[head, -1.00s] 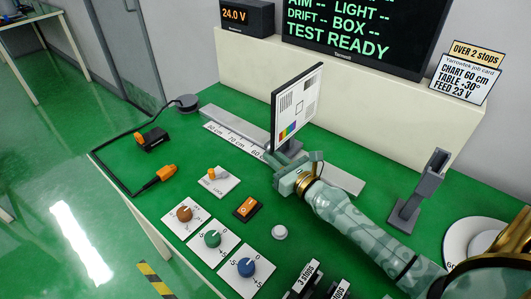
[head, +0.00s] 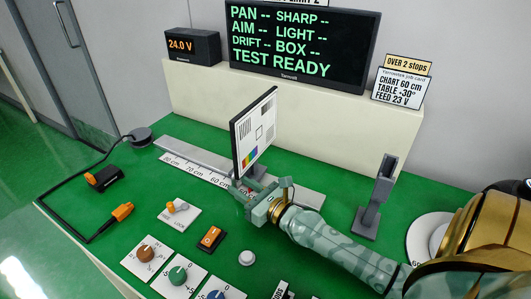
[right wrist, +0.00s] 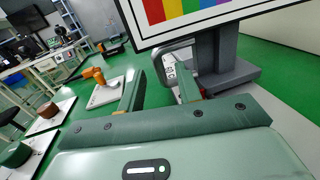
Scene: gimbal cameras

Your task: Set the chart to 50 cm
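The test chart (head: 257,134), a white panel with a black edge and colour bars, stands upright on a grey stand on the rail (head: 308,197). The scale strip (head: 185,169) in front reads 80, 70 and 60 cm from the left; the stand is just right of 60, and marks beyond are hidden by my gripper. My right gripper (head: 246,197) is low in front of the stand. In the right wrist view its fingers (right wrist: 160,88) are apart, with the chart stand (right wrist: 226,60) beside them to the right. Contact is unclear. My left gripper is out of view.
The job card (head: 398,88) reads chart 60 cm. A grey upright holder (head: 375,198) and white round dial (head: 424,240) stand right. Knobs (head: 178,275), an orange switch (head: 211,237), a lock lever (head: 178,207) and a white button (head: 246,258) lie in front.

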